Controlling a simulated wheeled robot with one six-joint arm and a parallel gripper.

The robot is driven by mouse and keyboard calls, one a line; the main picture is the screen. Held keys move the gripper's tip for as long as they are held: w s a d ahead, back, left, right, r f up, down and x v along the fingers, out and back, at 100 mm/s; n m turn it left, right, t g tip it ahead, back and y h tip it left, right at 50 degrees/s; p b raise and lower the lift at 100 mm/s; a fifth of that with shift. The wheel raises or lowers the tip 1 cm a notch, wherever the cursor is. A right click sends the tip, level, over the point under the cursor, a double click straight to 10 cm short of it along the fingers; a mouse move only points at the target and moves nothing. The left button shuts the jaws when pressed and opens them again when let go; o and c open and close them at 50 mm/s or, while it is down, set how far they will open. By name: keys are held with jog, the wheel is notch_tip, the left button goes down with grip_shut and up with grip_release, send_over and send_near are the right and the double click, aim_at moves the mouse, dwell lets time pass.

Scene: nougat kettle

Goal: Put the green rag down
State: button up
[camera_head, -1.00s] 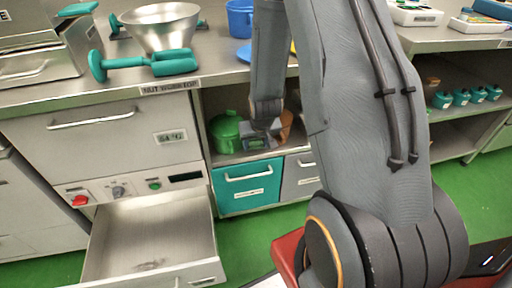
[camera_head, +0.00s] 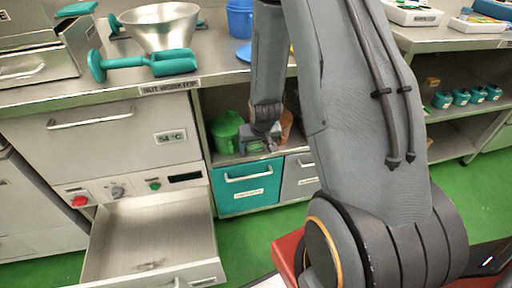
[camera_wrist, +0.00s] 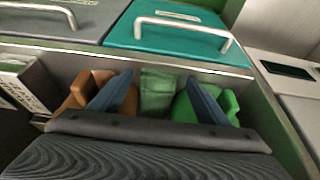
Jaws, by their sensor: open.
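The green rag (camera_wrist: 158,92) shows as a pale green folded piece between my fingers in the wrist view, apart from both of them. It appears to rest on the open shelf (camera_wrist: 255,82) under the counter. My gripper (camera_wrist: 158,95) is open, with one blue-grey finger on each side of the rag. In the head view my gripper (camera_head: 260,141) reaches into the shelf, and the rag (camera_head: 254,147) is partly hidden by it.
A green lidded pot (camera_head: 227,132) stands left of my gripper, and an orange-brown object (camera_head: 286,125) stands to its right. A teal drawer (camera_head: 248,184) lies below the shelf. A metal drawer (camera_head: 150,235) is pulled out at lower left. A large bowl (camera_head: 162,27) stands on the counter.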

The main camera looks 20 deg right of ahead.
jog(key=d+p+v, duration=0.1)
jog(key=p+v, duration=0.1)
jog(key=v, duration=0.8)
jog(key=s+a+r+n+g, duration=0.1)
jog(key=s+a+r+g, duration=0.1)
jog(key=s+a+r, duration=0.5)
jog(key=s+a+r+n+g+y, duration=0.1)
jog(key=s+a+r+n+g, duration=0.1)
jog(key=s+a+r, duration=0.6)
jog(key=s+r, duration=0.3)
jog(key=s, duration=0.2)
jog(key=shift+r, duration=0.4)
jog(key=d+r+p, duration=0.4)
jog(key=r+p, duration=0.2)
jog(key=p, duration=0.6)
jog(key=shift+s+d+r+m, duration=0.2)
jog(key=shift+s+d+m, duration=0.05)
jog(key=shift+s+m, duration=0.15)
jog(key=shift+o, duration=0.5)
